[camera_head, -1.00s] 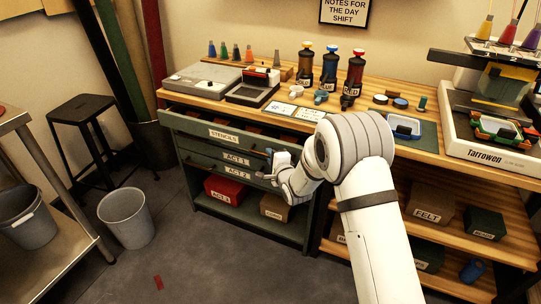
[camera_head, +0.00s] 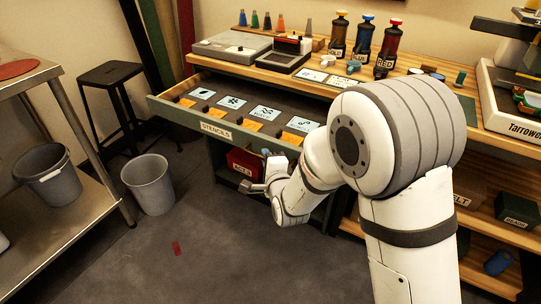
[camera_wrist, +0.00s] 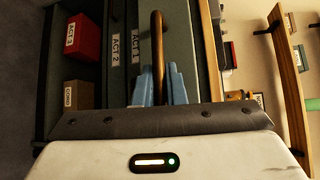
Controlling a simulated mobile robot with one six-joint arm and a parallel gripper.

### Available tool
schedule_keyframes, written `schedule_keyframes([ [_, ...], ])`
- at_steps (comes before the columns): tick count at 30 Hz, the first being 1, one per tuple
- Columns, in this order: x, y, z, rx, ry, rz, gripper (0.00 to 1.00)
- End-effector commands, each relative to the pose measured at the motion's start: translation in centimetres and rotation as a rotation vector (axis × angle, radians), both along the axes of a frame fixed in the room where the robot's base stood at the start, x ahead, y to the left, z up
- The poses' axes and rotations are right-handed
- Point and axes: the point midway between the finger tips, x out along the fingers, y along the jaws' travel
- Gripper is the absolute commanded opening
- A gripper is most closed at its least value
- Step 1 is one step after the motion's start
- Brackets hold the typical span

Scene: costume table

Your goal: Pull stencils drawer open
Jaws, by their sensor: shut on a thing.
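The stencils drawer, with its dark green front (camera_head: 180,115) and white STENCILS label (camera_head: 216,130), stands far out of the cabinet. Inside lie several pale blue stencil cards (camera_head: 233,102) and orange cards (camera_head: 249,125). In the wrist view, my gripper (camera_wrist: 161,88) has its blue fingers shut on a brown bar handle (camera_wrist: 157,45). In the head view, my gripper (camera_head: 267,154) is at the drawer front's right part, where my arm hides the handle.
ACT 1 (camera_wrist: 137,43) and ACT 2 (camera_wrist: 115,48) drawers lie beside the handle in the wrist view. A grey bin (camera_head: 148,186), black stool (camera_head: 112,95) and steel table (camera_head: 75,110) stand left.

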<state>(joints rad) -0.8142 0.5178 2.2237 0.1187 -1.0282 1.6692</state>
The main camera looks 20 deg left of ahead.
Motion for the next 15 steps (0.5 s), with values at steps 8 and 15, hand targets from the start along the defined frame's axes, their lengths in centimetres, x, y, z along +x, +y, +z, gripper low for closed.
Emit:
schedule_keyframes([
  [8, -0.57, -0.01, -0.16, -0.003, 0.003, 0.000, 0.00],
  [15, -0.56, 0.01, -0.15, -0.003, 0.003, 0.000, 0.14],
])
